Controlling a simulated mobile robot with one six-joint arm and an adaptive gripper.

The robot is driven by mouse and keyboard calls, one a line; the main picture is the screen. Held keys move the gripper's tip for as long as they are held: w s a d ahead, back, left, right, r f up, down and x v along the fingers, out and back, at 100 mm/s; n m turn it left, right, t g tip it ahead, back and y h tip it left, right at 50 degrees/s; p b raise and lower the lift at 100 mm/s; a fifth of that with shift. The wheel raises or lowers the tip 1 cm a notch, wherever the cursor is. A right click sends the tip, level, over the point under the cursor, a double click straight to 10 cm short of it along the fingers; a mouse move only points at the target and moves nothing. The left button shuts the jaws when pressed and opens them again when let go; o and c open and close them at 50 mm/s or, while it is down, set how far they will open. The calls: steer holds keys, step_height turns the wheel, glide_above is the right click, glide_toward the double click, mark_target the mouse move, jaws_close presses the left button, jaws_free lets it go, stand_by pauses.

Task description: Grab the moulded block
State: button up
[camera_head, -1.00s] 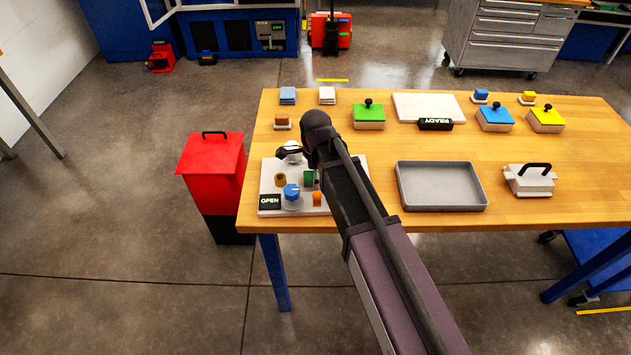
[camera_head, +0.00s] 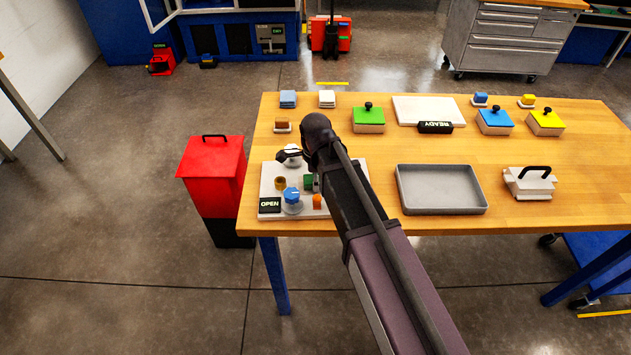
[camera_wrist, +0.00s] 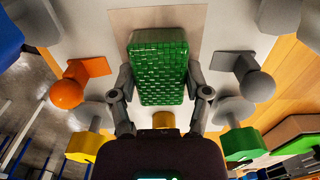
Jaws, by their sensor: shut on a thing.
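The moulded block (camera_wrist: 159,65) is green with a grid of small raised cells on its face. It sits between the two fingers of my gripper (camera_wrist: 160,97) in the wrist view, with a finger against each side. My gripper is shut on it. In the head view the green block (camera_head: 308,182) shows beside my arm, over the white plate (camera_head: 268,186) with the OPEN sign (camera_head: 269,205). My arm hides most of the gripper there. I cannot tell whether the block still touches the plate.
Around the block stand an orange knob (camera_wrist: 67,93), a grey knob (camera_wrist: 257,86), a yellow part (camera_wrist: 84,145) and a blue-topped knob (camera_head: 292,195). A grey tray (camera_head: 442,207) and a white handled box (camera_head: 530,183) lie right. A red bin (camera_head: 212,165) stands left of the table.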

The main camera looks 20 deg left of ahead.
steer(key=shift+r, duration=0.1)
step_height(320, 180, up, 10)
steer(key=p, duration=1)
